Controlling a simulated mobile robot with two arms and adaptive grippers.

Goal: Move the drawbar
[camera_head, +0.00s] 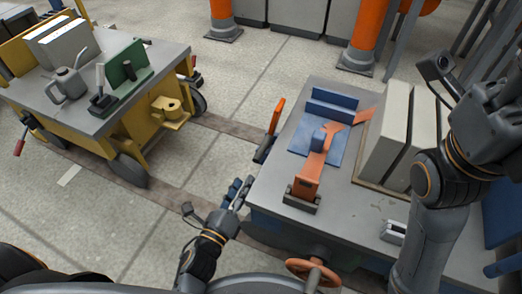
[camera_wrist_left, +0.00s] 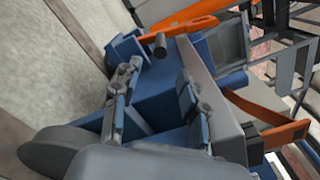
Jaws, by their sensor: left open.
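An orange bar (camera_head: 277,116) with a dark lower end, which looks like the drawbar, stands tilted at the left edge of the grey-topped blue table (camera_head: 350,215). In the left wrist view an orange bar (camera_wrist_left: 178,22) runs across the top, beyond the fingertips. A short dark cylinder (camera_wrist_left: 160,45) shows just below it. My left gripper (camera_head: 240,190) is open and empty beside the table's left edge, below and apart from the bar. Its two spread fingers (camera_wrist_left: 158,90) show in the wrist view, with blue structure behind them. My right arm (camera_head: 430,235) is at the right; its fingertips cannot be made out.
A yellow cart (camera_head: 140,125) stands left; floor between is clear.

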